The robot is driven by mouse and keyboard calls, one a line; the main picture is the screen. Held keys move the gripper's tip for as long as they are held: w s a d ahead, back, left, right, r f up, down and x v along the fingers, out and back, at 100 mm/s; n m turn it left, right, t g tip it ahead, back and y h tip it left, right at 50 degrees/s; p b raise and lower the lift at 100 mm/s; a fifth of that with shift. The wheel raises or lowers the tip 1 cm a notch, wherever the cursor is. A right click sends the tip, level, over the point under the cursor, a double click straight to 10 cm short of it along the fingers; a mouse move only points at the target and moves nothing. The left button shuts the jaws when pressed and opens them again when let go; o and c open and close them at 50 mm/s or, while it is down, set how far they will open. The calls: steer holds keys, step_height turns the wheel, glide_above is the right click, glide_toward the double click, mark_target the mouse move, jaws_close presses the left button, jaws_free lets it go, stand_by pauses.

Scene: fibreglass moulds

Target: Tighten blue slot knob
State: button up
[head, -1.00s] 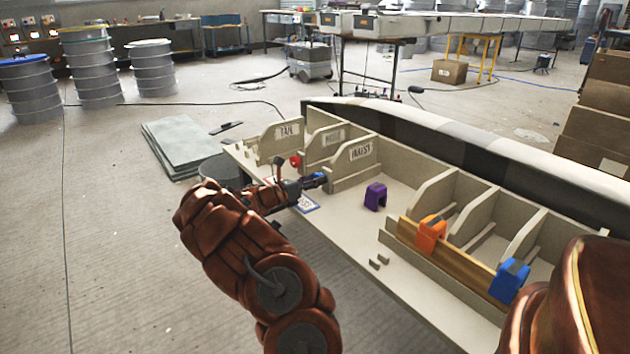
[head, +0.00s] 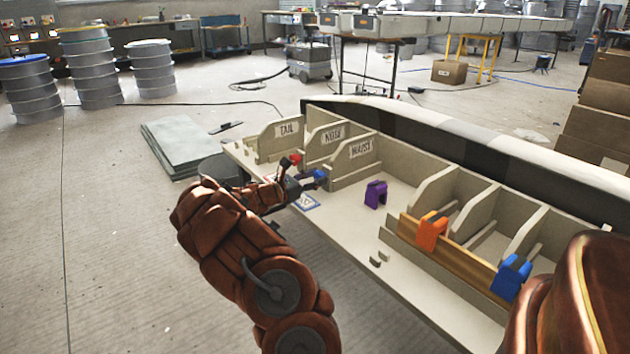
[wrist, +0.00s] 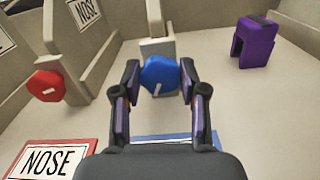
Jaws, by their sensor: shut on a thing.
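The blue knob (wrist: 159,75) shows in the wrist view as a faceted disc with a short, slanted white mark, in front of a pale slotted block. My gripper (wrist: 158,92) is shut on it, with one dark finger at each side. In the head view the blue knob (head: 319,175) is small, at the tip of my gripper (head: 306,182), near the left end of the bench. The finger contact is too small to see clearly there.
A red knob (wrist: 45,86) is on the divider to the left, above a NOSE card (wrist: 55,160). A purple clamp (wrist: 255,43) stands to the right on the bench. An orange clamp (head: 432,231) and a blue clamp (head: 511,277) sit on a wooden bar (head: 460,258).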

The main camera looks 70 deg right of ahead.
steer(key=m+b, duration=0.3)
steer(key=m, duration=0.2)
steer(key=shift+f+m, duration=0.15)
steer(key=shift+m, duration=0.15)
steer(key=m+b, duration=0.1)
steer(key=m, duration=0.1)
steer(key=shift+s+m+b, duration=0.15)
steer(key=shift+m+b, duration=0.2)
steer(key=shift+m, duration=0.05)
steer(key=m+b, duration=0.1)
steer(key=m, duration=0.1)
steer(key=shift+m, duration=0.3)
steer(key=m, duration=1.1)
steer(key=shift+f, duration=0.1)
steer(key=o, duration=1.1)
steer(key=shift+o, duration=0.2)
